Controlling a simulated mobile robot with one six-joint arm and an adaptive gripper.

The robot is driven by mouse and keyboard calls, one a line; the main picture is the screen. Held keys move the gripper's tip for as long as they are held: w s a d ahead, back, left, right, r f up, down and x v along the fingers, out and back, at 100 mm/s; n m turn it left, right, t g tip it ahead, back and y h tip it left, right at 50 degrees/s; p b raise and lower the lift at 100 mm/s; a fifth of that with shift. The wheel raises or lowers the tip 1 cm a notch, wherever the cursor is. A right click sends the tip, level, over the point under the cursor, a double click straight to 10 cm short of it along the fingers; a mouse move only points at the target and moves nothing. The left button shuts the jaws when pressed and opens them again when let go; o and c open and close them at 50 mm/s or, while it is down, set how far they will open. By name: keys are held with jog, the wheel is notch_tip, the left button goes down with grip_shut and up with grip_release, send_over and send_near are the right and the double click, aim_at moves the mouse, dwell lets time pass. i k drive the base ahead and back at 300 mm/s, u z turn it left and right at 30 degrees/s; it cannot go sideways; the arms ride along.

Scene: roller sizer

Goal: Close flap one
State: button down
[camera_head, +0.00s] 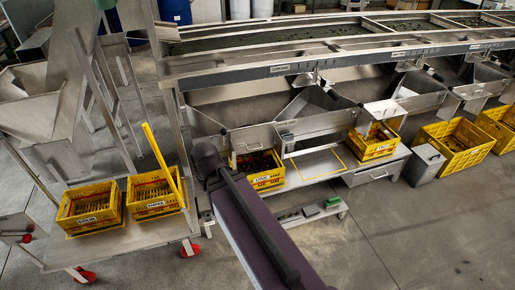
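The roller sizer (330,62) runs across the top of the view, with small white labels along its front rail. Below it hang several metal chutes with flap-like panels. The leftmost panel (254,138) is above a yellow crate; another panel (325,126) slopes beside it to the right. I cannot tell which is flap one, and the labels are too small to read. My arm, dark with a purple link, rises from the bottom centre to a rounded joint left of the leftmost panel. My gripper is not visible.
Yellow crates stand under the chutes (260,171) (376,143) and on the floor at right (455,146). A metal cart (120,238) at left carries two labelled crates and an upright yellow bar (161,163). A low metal shelf (315,168) fronts the chutes. Floor at lower right is clear.

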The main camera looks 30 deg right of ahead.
aim_at(250, 139)
jog(key=i, duration=0.85)
jog(key=u, duration=0.05)
